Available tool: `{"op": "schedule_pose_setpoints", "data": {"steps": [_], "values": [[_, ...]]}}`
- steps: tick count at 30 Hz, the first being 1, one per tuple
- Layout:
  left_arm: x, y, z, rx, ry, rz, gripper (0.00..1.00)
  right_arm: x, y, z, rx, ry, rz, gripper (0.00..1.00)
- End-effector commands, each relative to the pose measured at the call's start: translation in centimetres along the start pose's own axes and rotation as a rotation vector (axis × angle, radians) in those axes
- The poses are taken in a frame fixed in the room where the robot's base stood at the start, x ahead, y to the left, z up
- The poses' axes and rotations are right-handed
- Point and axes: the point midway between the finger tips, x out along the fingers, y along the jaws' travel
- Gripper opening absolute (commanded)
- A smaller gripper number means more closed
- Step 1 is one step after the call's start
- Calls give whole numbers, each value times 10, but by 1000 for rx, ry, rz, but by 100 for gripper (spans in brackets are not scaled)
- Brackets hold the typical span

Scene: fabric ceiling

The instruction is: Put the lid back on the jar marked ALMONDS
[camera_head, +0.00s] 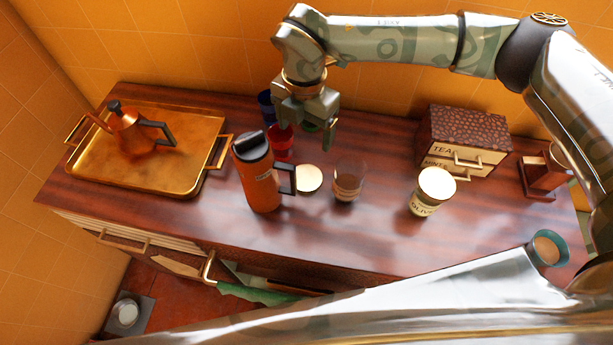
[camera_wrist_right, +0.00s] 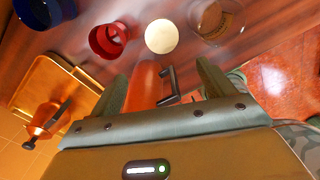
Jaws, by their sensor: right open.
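A round cream lid (camera_head: 308,178) lies flat on the dark wood counter, between the orange flask and a clear glass jar. It also shows in the right wrist view (camera_wrist_right: 161,36). The glass jar (camera_head: 348,182) stands just right of the lid, holds something brown and appears open; it also shows in the wrist view (camera_wrist_right: 218,22). I cannot read any ALMONDS marking on it. My right gripper (camera_head: 306,124) is open and empty, above the back of the counter, behind the lid and jar. Its fingers (camera_wrist_right: 163,84) are spread in the wrist view. My left gripper is not in view.
An orange flask (camera_head: 258,175) with a black handle stands left of the lid. Red (camera_head: 280,142) and blue (camera_head: 266,106) cups are behind it. An OLIVES jar (camera_head: 432,192), TEA box (camera_head: 463,140) and gold tray (camera_head: 187,183) flank them.

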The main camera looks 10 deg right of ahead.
Motion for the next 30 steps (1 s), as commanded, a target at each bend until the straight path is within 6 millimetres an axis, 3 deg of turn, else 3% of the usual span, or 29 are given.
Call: {"op": "schedule_pose_setpoints", "data": {"steps": [16,21,30], "values": [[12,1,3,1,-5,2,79,100,-1,-1,0,2,-2,81],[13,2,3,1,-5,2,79,110,-1,-1,0,1,-1,81],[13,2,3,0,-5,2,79,111,-1,-1,0,0,-1,81]]}}
